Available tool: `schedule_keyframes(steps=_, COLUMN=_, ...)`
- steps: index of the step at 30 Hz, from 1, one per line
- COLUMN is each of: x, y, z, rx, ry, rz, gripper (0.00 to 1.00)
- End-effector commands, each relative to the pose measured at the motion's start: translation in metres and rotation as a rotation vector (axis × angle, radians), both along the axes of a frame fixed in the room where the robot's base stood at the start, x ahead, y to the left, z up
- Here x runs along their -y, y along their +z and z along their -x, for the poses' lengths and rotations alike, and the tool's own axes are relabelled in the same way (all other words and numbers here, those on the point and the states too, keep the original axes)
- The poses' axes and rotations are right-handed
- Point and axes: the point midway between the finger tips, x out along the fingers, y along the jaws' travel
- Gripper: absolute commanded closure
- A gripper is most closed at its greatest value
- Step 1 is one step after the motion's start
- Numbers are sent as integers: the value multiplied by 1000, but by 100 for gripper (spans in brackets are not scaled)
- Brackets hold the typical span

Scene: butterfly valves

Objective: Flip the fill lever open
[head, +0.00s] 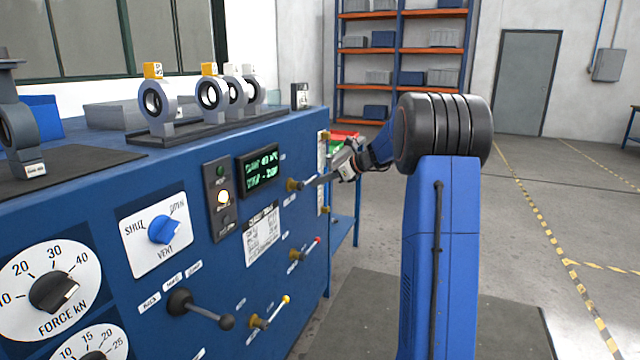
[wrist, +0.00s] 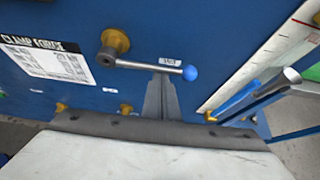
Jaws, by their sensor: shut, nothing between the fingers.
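A lever (wrist: 145,65) with a brass hub (wrist: 116,42) and a blue ball end lies nearly level on the blue panel in the wrist view, pointing right. A small label sits just above it, too small to read, so I cannot tell if it says fill. In the head view its brass hub (head: 292,185) is right of the green display. My gripper (wrist: 160,78) is shut and empty, its fingertips right at the lever's underside; I cannot tell whether they touch. In the head view, my gripper (head: 322,179) reaches the panel from the right and partly hides the lever.
Below are a red-tipped lever (head: 304,250), a yellow-tipped lever (head: 270,313) and a black-knobbed lever (head: 200,308). A scale strip (wrist: 262,62) runs right of the lever.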

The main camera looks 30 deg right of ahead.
Motion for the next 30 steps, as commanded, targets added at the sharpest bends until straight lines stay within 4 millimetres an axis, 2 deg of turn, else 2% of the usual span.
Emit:
schedule_keyframes(steps=17, x=-1, y=13, z=1, rx=86, ry=0, rz=108, gripper=100)
schedule_keyframes(steps=30, x=-9, y=42, z=7, rx=319, ry=0, rz=408, gripper=100)
